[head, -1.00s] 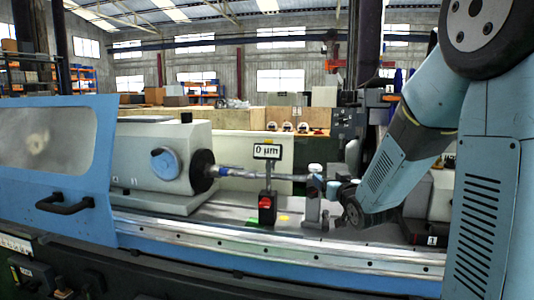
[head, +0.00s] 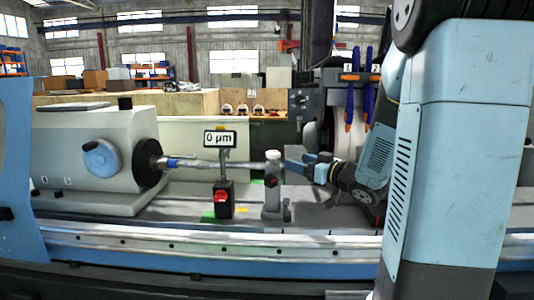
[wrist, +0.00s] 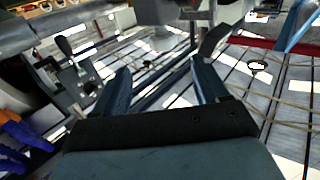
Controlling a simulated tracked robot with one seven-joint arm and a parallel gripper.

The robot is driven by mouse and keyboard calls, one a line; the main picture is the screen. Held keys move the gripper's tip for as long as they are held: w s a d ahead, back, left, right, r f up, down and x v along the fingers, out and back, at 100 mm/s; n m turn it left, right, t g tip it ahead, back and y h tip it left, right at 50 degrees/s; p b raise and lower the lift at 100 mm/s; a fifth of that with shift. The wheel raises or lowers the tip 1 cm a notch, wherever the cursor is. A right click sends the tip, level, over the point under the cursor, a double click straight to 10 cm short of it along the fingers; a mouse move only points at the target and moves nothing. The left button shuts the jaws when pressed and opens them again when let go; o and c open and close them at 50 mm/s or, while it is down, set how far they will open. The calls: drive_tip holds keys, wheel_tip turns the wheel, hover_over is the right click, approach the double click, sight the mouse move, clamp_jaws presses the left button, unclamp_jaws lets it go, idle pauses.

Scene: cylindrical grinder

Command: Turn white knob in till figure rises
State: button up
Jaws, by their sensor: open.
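The white knob (head: 273,155) sits on top of a grey post (head: 272,190) beside the right part of the workpiece shaft (head: 215,164). A small display (head: 220,138) on a black stand with a red part reads "0 µm". My gripper (head: 297,160) is just right of the post, its blue fingers pointing toward it, apart from the knob as far as I can tell. In the wrist view my gripper (wrist: 160,67) has its two fingers wide apart with nothing between them. I cannot pick out the white knob in the wrist view.
The shaft runs from the dark chuck (head: 147,162) on the workhead (head: 75,150) at left. The machine's front rail (head: 190,242) crosses below. Blue and orange tools (head: 350,95) hang behind my arm. The bed right of the post has some room.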

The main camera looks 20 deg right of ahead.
sight(269, 153)
drive_tip(key=x, duration=1.3)
drive_tip(key=shift+a, duration=0.35)
drive_tip(key=c, duration=0.9)
drive_tip(key=shift+d+f, duration=0.1)
drive_tip(key=shift+d, duration=0.2)
drive_tip(key=shift+c, duration=0.4)
drive_tip(key=shift+a, duration=0.25)
